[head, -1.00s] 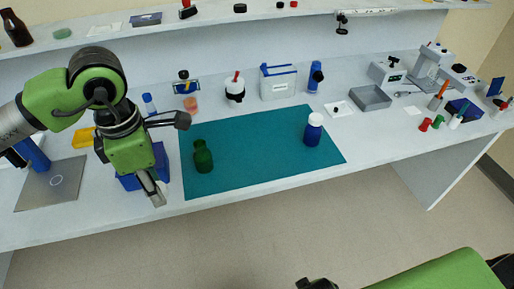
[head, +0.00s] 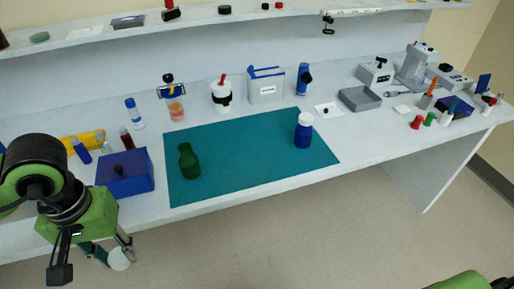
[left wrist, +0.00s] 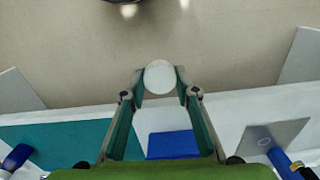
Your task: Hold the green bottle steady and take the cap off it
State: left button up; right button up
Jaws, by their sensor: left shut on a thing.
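The green bottle (head: 189,162) stands upright on the left part of the teal mat (head: 240,165). Its neck is dark green and no cap shows on it. My left gripper (head: 116,255) is off the table's front edge, left of the bottle and clear of it. It is shut on a white round cap (head: 120,260), which also shows between the fingertips in the left wrist view (left wrist: 160,77). My right gripper is out of view.
A blue bottle with a white cap (head: 303,130) stands on the mat's right side. A blue box (head: 126,172) stands left of the mat. A grey tray (head: 362,98) lies at the back right. The floor is clear below my left gripper.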

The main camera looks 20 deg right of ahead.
aim_at(188, 161)
jog(key=j+z, duration=0.1)
jog(key=z, duration=0.3)
jog(key=j+z, duration=0.1)
jog(key=z, duration=0.3)
jog(key=j+z, duration=0.15)
jog(key=z, duration=0.2)
jog(key=j+z, duration=0.15)
jog(key=z, duration=0.25)
jog(key=j, duration=0.95)
jog(key=i, duration=0.3)
jog(key=z, duration=0.05)
